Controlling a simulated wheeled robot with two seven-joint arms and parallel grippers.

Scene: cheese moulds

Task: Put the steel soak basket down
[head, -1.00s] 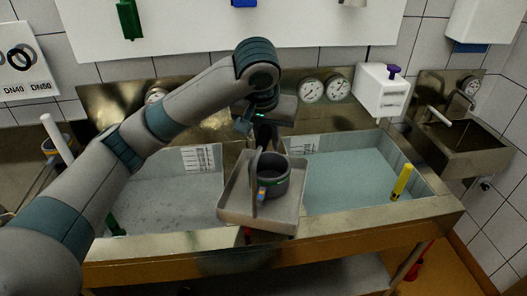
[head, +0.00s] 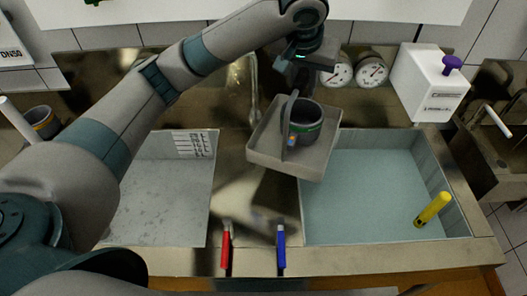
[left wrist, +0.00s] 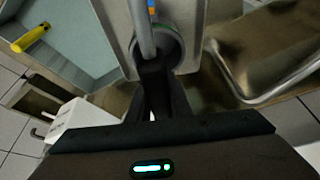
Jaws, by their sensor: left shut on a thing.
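The steel soak basket (head: 262,150) is a shallow grey tray with an upright handle. It also shows in the left wrist view (left wrist: 120,15). A dark grey round mould with a green band (head: 308,122) stands in it. My left gripper (head: 291,88) is shut on the basket's handle (left wrist: 146,35), above the tray. The basket hangs slightly tilted over the divider between the two basins, its right side overlapping the right basin in the picture. Whether it touches anything below cannot be told. My right gripper is not in view.
The left basin (head: 165,215) and the right basin (head: 370,200) hold liquid. A yellow tool (head: 432,209) stands in the right basin. Red (head: 227,245) and blue (head: 281,247) handles sit at the divider's front.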

